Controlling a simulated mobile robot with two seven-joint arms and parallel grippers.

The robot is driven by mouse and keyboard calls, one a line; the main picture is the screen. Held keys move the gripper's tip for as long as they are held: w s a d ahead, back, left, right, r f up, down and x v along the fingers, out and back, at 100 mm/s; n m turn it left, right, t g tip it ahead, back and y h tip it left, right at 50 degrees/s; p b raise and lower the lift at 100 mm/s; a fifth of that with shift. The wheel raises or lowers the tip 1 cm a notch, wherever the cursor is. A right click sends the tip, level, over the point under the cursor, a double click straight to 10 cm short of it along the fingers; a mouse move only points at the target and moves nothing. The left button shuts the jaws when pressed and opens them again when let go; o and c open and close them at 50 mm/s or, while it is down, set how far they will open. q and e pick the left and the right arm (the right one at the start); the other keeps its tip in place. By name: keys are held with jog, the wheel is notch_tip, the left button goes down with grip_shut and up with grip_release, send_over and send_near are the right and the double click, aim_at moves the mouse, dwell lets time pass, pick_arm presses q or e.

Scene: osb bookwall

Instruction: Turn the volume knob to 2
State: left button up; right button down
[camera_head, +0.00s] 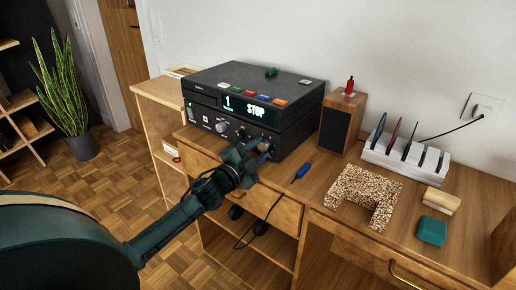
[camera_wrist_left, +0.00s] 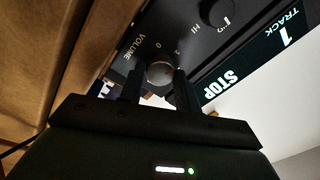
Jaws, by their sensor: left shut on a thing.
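The volume knob (camera_wrist_left: 160,72) is a round silver-grey knob on the front of the black audio player (camera_head: 225,122). In the left wrist view the word VOLUME and a 0 are printed beside it, with other scale marks too small to read surely. My left gripper (camera_head: 262,149) is at the lower right of the player's front. In the left wrist view its two dark fingers (camera_wrist_left: 159,82) stand on either side of the knob, shut on it. The knob's pointer is not clear, so I cannot tell its setting. The display reads 1 and STOP. My right gripper is not in view.
A wooden speaker (camera_head: 334,128) with a red bottle on top stands right of the player. A blue-handled tool (camera_head: 302,170) lies on the desk (camera_head: 312,190). Further right are a white rack (camera_head: 405,155), a speckled block (camera_head: 366,193) and a teal box (camera_head: 432,231).

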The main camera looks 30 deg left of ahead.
pick_arm(q)
jog(key=m, duration=0.3)
jog(key=shift+m+h, duration=0.3)
jog(key=shift+m, duration=1.7)
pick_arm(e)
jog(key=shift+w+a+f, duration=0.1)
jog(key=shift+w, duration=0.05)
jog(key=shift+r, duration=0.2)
pick_arm(q)
jog(key=o, duration=1)
